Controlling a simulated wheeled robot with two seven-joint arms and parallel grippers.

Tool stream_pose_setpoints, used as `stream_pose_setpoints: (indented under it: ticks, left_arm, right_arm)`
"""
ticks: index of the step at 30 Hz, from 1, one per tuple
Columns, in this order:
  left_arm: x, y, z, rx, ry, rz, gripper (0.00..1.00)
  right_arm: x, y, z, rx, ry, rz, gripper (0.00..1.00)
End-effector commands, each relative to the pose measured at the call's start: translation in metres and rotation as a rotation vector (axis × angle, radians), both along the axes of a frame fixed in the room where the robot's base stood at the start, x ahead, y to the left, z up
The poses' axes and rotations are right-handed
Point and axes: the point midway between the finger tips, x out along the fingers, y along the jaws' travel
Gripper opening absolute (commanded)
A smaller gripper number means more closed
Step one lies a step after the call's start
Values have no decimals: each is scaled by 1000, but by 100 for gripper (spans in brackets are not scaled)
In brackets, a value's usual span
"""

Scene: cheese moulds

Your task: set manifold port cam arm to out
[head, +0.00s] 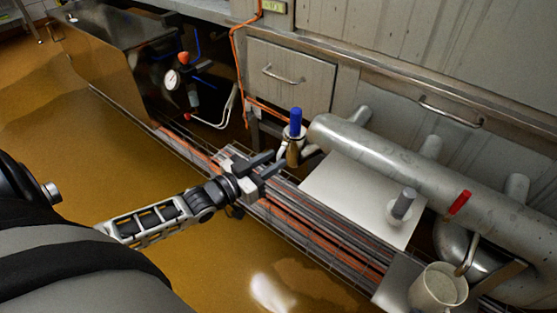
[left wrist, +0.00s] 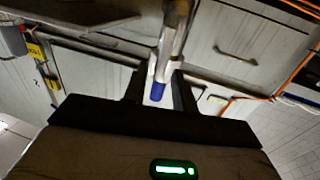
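The grey pipe manifold (head: 400,160) runs along the right, with several stubs. At its near left end stands an upright fitting with a blue grip (head: 296,122) and a brass-coloured part (head: 292,152) below. A red-handled lever (head: 460,202) tilts up by the manifold farther right. No label shows which one is the cam arm. My left gripper (head: 271,164) is open just left of the blue-gripped fitting, its fingers pointing towards it. In the left wrist view, the blue end (left wrist: 157,92) of a metal rod appears between the fingers; contact cannot be told. My right gripper is out of view.
A white plate (head: 345,195) with a grey-capped post (head: 403,203) lies below the manifold. A pale mug (head: 437,288) stands at lower right. A cable tray (head: 310,230) runs along the floor. A gauge (head: 171,78) and hoses are behind. The brown floor at left is clear.

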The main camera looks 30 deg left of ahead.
Motion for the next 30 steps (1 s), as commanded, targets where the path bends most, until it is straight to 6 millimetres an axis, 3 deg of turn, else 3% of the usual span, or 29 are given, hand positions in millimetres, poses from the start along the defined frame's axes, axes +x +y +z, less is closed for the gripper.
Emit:
stream_pose_setpoints:
  ticks: [6,16,17,19,20,30]
  left_arm:
    - [22,-6,-1,-1,-1,1,27]
    - [25,-7,0,0,2,1,27]
    - [25,-7,0,0,2,1,25]
    - [25,-7,0,-1,1,1,5]
    - [25,-7,0,-1,1,1,0]
    - [22,-3,3,2,16,8,0]
  right_arm:
    - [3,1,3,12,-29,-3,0]
    - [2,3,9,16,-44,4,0]
    - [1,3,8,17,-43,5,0]
    - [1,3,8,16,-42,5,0]
    - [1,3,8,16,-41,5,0]
    - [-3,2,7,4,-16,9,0]
